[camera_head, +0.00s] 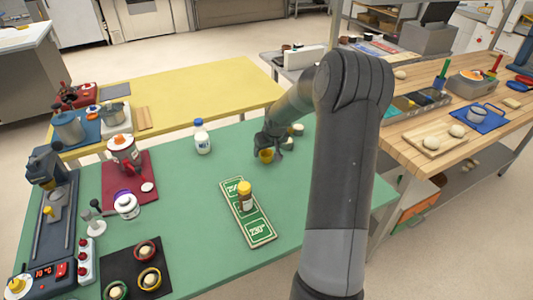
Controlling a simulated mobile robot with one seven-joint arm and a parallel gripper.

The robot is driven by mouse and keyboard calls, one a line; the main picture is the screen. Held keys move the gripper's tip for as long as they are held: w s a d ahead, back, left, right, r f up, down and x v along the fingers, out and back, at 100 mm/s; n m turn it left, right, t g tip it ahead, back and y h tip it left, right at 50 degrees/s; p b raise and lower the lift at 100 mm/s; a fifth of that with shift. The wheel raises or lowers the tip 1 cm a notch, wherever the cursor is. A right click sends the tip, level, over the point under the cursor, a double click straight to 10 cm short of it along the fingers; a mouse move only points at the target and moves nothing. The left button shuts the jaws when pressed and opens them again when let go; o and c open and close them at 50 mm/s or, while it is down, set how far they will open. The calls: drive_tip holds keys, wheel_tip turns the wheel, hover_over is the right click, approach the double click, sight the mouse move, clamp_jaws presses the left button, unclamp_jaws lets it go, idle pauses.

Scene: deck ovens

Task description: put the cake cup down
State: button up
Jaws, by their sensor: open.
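My gripper (268,151) is low over the far right part of the green table (180,225). It is open. A small yellow-orange cup (266,156), which looks like the cake cup, is right at the fingertips and seems to stand on the green top. I cannot tell whether the fingers touch it. My arm and gripper partly hide that area. Small pale cups or cakes (298,129) show just right of the gripper, partly covered by it.
A milk bottle (202,137) stands left of my gripper. A jar with a yellow lid (245,196) stands on a green-and-white board (260,229) nearer me. A black mat (125,258) holds several small cups. The green top between bottle and board is clear.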

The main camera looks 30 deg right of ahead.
drive_tip(key=v, duration=0.9)
drive_tip(key=s+a+r+h, duration=0.2)
drive_tip(key=s+a+r, duration=1.1)
drive_tip(key=s+a, duration=0.15)
drive_tip(key=s+a+r+y, duration=0.1)
drive_tip(key=s+a, duration=0.2)
drive_tip(key=s, duration=0.6)
drive_tip(key=s+a+r+t+y, duration=0.1)
drive_tip(key=s+a, duration=0.2)
drive_tip(key=s, duration=0.6)
drive_tip(key=shift+s+a+r, duration=0.15)
drive_tip(key=shift+s+a, duration=0.05)
drive_tip(key=shift+a, duration=0.05)
